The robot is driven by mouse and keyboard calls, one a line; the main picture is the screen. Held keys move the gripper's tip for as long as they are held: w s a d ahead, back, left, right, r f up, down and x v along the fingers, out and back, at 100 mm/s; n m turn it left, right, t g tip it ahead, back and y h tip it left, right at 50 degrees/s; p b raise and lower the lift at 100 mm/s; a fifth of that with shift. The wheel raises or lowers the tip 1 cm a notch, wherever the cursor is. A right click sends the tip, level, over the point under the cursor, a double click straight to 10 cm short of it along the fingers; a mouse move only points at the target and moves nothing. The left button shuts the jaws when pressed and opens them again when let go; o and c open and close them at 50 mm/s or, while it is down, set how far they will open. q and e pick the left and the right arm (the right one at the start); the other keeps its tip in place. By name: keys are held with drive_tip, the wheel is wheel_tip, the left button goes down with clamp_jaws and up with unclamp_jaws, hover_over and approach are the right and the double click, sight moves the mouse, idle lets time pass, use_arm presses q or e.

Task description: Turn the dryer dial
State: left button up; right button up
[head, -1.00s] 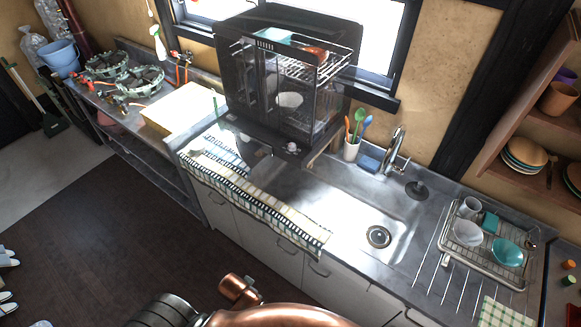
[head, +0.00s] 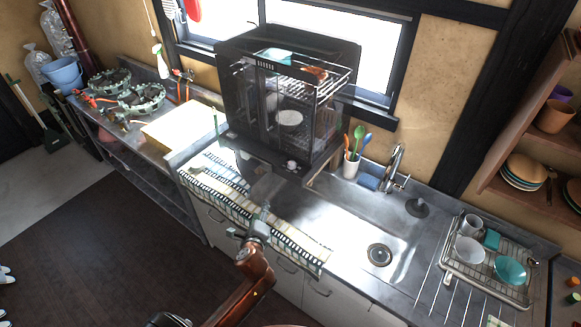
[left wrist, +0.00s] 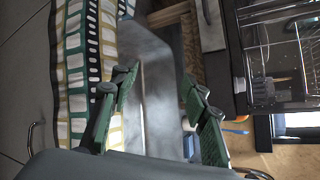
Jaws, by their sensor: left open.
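The dish dryer (head: 239,138) is a dark cabinet with clear sides and dishes on its racks, standing on the counter behind the sink. Its small pale dial (head: 291,165) is low on the front, toward the right. My left gripper (head: 263,212) is open and empty over the front of the counter, below and in front of the dial and apart from it. In the left wrist view, the green fingers (left wrist: 160,82) are spread, with the dryer (left wrist: 270,50) on the right. My right gripper is not in view.
A striped cloth (head: 213,198) lies along the counter's front edge under my gripper. The sink (head: 345,235) is right of it. A utensil cup (head: 350,168) stands right of the dryer, a dish rack (head: 447,266) at the far right. A yellowish board (head: 180,134) lies left.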

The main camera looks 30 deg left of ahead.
sight(291, 166)
use_arm(q)
drive_tip(key=w+r+m+t, duration=0.1)
drive_tip(key=w+r+m, duration=0.2)
drive_tip(key=w, duration=0.3)
drive_tip(key=w+d+r+m+t, duration=0.1)
drive_tip(key=w+r+m+t, duration=0.1)
drive_tip(key=w+m, duration=0.4)
drive_tip(key=w+d+r+m+t+h, duration=0.1)
drive_tip(key=w+r+m+t, duration=0.1)
drive_tip(key=w+r+m, duration=0.2)
drive_tip(key=shift+w+m+b, duration=0.3)
drive_tip(key=shift+w, duration=0.75)
drive_tip(key=shift+w+a, duration=0.1)
drive_tip(key=shift+w, duration=0.4)
clamp_jaws()
